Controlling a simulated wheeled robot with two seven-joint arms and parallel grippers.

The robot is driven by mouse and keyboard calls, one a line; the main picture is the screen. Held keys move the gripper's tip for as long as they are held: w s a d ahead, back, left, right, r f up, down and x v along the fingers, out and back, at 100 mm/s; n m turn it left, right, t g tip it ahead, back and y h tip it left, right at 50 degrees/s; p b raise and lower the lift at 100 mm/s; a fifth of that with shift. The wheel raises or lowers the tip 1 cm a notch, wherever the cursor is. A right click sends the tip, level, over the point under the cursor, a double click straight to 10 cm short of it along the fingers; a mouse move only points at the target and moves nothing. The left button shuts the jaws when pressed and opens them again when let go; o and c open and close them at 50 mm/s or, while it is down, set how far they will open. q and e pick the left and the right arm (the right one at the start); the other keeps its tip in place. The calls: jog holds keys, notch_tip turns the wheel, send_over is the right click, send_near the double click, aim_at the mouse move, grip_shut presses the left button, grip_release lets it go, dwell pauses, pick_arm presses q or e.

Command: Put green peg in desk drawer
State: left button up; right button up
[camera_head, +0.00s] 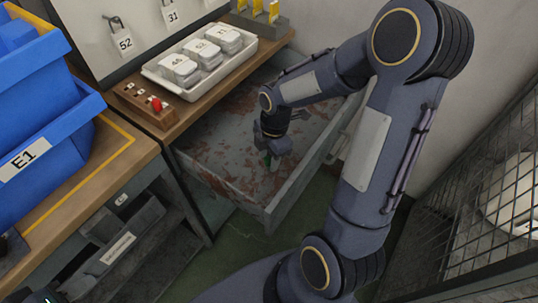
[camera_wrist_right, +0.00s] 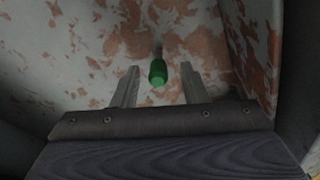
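The green peg (camera_wrist_right: 158,73) is inside the open desk drawer (camera_head: 283,200), whose inside is grey with rust-red patches. In the right wrist view the peg lies between and slightly beyond the fingertips of my right gripper (camera_wrist_right: 160,82), with a clear gap on both sides. My right gripper is open and reaches down into the drawer. I cannot tell whether the peg touches the drawer floor. No fingers of my left gripper are in view.
A wooden peg block (camera_head: 147,106) with a red peg and a white tray (camera_head: 150,70) of numbered white items stand on the desk above the drawer. Blue bins (camera_head: 60,125) are at left. A wire mesh cage (camera_head: 475,215) stands at right.

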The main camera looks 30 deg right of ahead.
jog(key=shift+r, duration=0.3)
notch_tip(320, 180, up, 12)
jog(key=d+p, duration=0.1)
jog(key=p, duration=0.2)
jog(key=shift+d+f, duration=0.15)
jog(key=shift+d, duration=0.05)
jog(key=s+a+r+m+t+y, duration=0.1)
jog(key=s+a+r+m+t, duration=0.25)
jog(key=s+m, duration=0.5)
jog(key=s+a+r+m+t+y, duration=0.15)
jog(key=s+a+m, duration=0.35)
jog(key=m, duration=0.7)
notch_tip(320, 180, up, 12)
jog(key=d+p, duration=0.1)
jog(key=p, duration=1.1)
jog(key=shift+s+d+n+t, duration=0.25)
jog(key=shift+s+n+t, duration=0.05)
jog(key=shift+s+n, duration=0.15)
